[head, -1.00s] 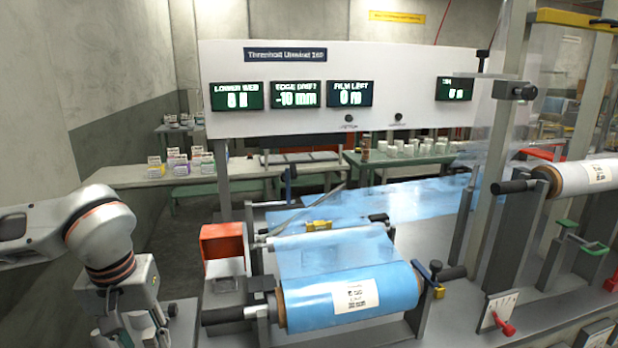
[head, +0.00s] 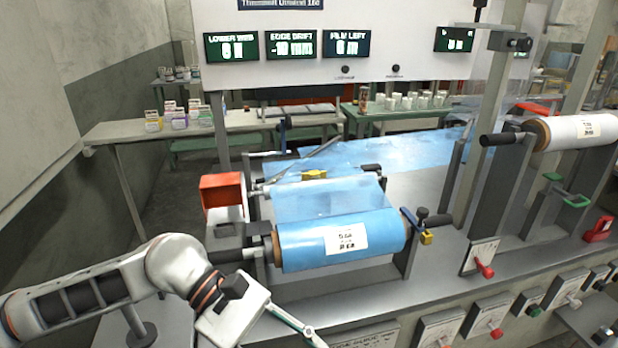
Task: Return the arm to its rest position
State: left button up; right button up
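My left arm (head: 175,265) comes in from the left, white with dark and orange joint rings, and bends down at the lower left. My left gripper (head: 300,332) is at the bottom edge, in front of and below the blue film roll (head: 300,243), apart from it in the picture. A slim finger link points down and right; the fingertips are cut off or too unclear to tell open from shut. No held object shows. My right arm and gripper are out of view.
The blue roll lies on the machine bench, with an orange-red box (head: 222,190) at its left. A white roll (head: 575,132) is at the right. Red-handled lever panels (head: 480,258) line the front. Readout screens (head: 290,43) stand behind.

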pick_arm(q)
jog(key=w+d+r+n+t+h+p, duration=0.1)
jog(key=d+r+n+t+h, duration=0.15)
jog(key=r+n+h, duration=0.35)
jog(key=w+d+r+n+t+h, duration=0.2)
jog(key=d+r+n+h, duration=0.15)
jog(key=n, duration=0.45)
jog(key=w+a+f+n+t+y, duration=0.3)
jog(key=w+a+f+n+t, duration=0.35)
jog(key=n, duration=0.65)
jog(key=w+a+f+n+t+y, duration=0.35)
jog(key=n+t, duration=0.55)
jog(key=n, duration=0.3)
jog(key=s+a+f+n+y+p, duration=0.1)
jog(key=a+f+n+y, duration=0.3)
jog(key=f+n, duration=0.25)
jog(key=s+a+f+n+y+p, duration=0.1)
jog(key=a+f+n+y, duration=0.3)
jog(key=f, duration=0.4)
jog(key=s+a+f+n+g+y, duration=0.1)
jog(key=s+a+f+n+g, duration=0.1)
jog(key=s+a+f+n, duration=0.2)
jog(key=s+a+f+n+g+y, duration=0.2)
jog(key=s+a+f+n, duration=0.2)
jog(key=s+f, duration=0.4)
notch_tip(320, 180, down, 3)
jog(key=shift+s+a+f+n+y, duration=0.2)
jog(key=shift+s+n+y, duration=0.15)
jog(key=shift+n, duration=0.3)
